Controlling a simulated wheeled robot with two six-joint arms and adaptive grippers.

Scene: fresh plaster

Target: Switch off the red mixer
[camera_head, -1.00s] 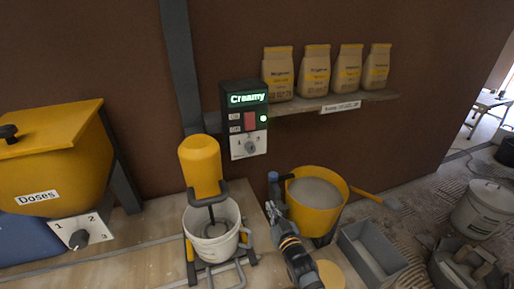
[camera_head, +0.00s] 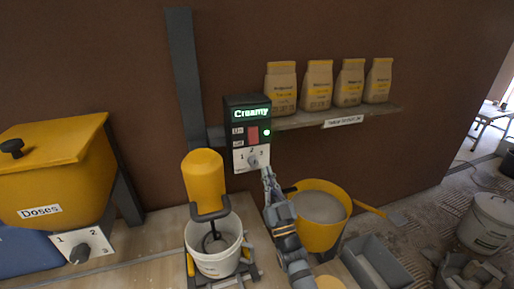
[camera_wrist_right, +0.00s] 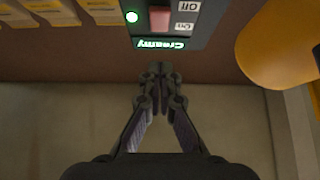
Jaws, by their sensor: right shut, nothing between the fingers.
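The mixer has a yellow motor head (camera_head: 203,178) over a white bucket (camera_head: 214,244); no mixer with a red body shows. The dark control box (camera_head: 232,117) on the wall has a lit green "Creamy" display, a green light (camera_head: 266,132), a red switch (camera_head: 252,133) and a grey dial (camera_head: 252,161) marked 1, 2, 3. The right wrist view shows the red switch (camera_wrist_right: 160,19) upside down. My right gripper (camera_head: 267,173) is shut and empty, close to the panel's lower right; contact cannot be told. It also shows in the wrist view (camera_wrist_right: 158,72). My left gripper is out of view.
A yellow bucket of grey mix (camera_head: 316,232) stands right of my right arm. A shelf (camera_head: 300,121) with several bags is right of the box. A yellow "Doses" hopper (camera_head: 60,170) with its own dial (camera_head: 79,254) stands left. A grey trough (camera_head: 375,262) lies lower right.

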